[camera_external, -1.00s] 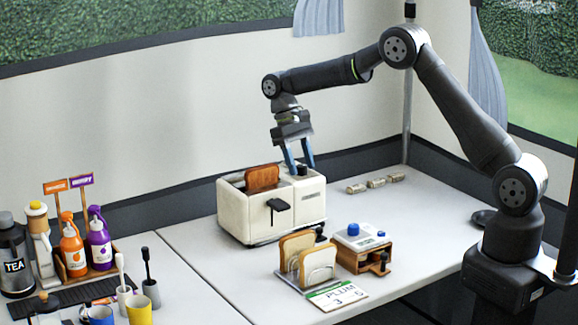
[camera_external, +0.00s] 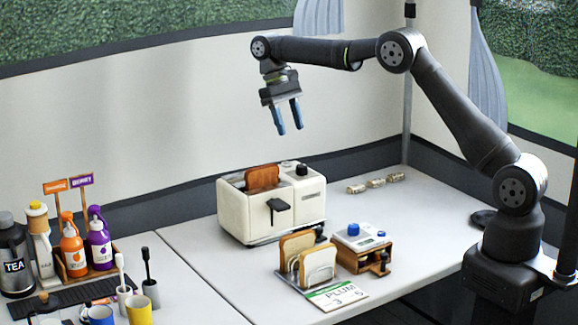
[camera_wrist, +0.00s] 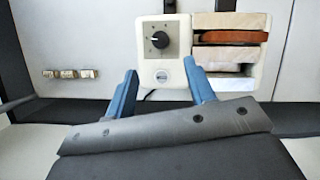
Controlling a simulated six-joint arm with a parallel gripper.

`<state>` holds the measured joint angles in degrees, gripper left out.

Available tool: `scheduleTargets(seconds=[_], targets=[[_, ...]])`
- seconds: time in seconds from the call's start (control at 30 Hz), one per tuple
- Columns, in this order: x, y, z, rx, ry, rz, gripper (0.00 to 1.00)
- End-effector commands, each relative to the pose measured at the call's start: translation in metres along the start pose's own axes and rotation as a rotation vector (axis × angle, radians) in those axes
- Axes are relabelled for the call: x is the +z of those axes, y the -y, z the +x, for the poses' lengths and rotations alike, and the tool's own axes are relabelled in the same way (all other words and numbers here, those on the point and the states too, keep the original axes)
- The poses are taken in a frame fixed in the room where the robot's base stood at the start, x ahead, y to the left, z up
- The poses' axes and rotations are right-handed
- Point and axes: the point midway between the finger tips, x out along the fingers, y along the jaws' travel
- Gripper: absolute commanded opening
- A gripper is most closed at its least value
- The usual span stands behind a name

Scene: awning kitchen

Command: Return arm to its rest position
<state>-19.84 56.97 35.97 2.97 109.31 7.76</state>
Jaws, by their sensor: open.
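My gripper (camera_external: 288,118) is open and empty, with blue fingers pointing down. It hangs in the air above the cream toaster (camera_external: 237,212), clear of it. In the wrist view my gripper (camera_wrist: 161,88) shows its two fingers spread apart, with the toaster (camera_wrist: 152,72) and its black dial beyond them. A browned slice of toast (camera_external: 262,177) stands in one toaster slot; it also shows in the wrist view (camera_wrist: 232,37).
A rack with bread slices (camera_external: 297,243), a wooden box with a blue knob (camera_external: 362,250) and a PLUM card (camera_external: 338,295) sit before the toaster. Small packets (camera_external: 376,183) lie right of it. Bottles and cups (camera_external: 138,308) fill the left. The air around my gripper is clear.

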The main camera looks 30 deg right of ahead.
Motion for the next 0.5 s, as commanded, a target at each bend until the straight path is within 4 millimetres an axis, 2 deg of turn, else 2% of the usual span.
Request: scheduleTargets(seconds=[0.13,0.5], targets=[[-0.001,0.000,-0.016,0.000,-0.002,0.000,0.50],[0.001,0.000,0.037,0.001,0.004,0.000,0.50]])
